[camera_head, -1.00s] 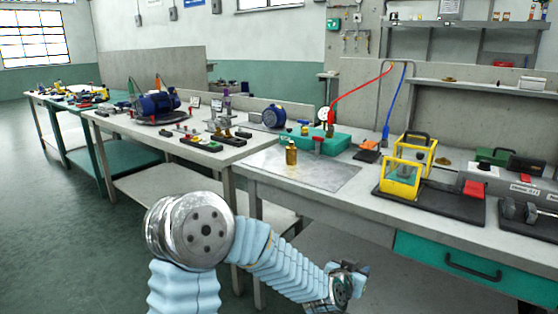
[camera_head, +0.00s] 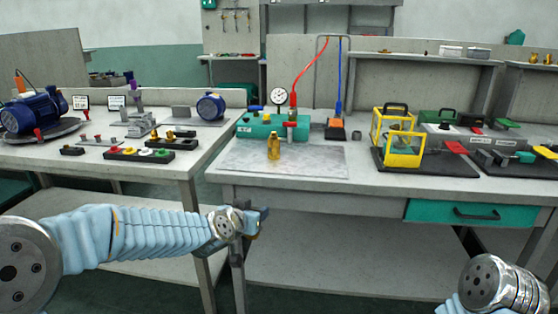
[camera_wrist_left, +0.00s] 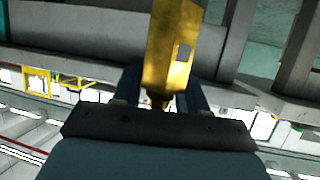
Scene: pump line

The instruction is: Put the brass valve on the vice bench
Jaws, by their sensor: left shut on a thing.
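My left gripper (camera_head: 262,218) is in front of the benches, below the top of the middle bench. It is shut on a brass-yellow piece, which I take to be the brass valve; it shows between the fingers in the left wrist view (camera_wrist_left: 172,45). In the head view the held piece is mostly hidden. A bench (camera_head: 100,168) on the left carries a grey vice-like device (camera_head: 140,124), perhaps the vice bench. Another upright brass piece (camera_head: 273,147) stands on the grey mat of the middle bench. My right arm shows at bottom right, its gripper out of view.
The middle bench has a grey mat (camera_head: 315,164), a teal box (camera_head: 256,126) with a gauge, and a yellow frame (camera_head: 404,148). Blue motors (camera_head: 36,112) and dark strips of small parts (camera_head: 139,155) occupy the left bench. Its front left has bare room.

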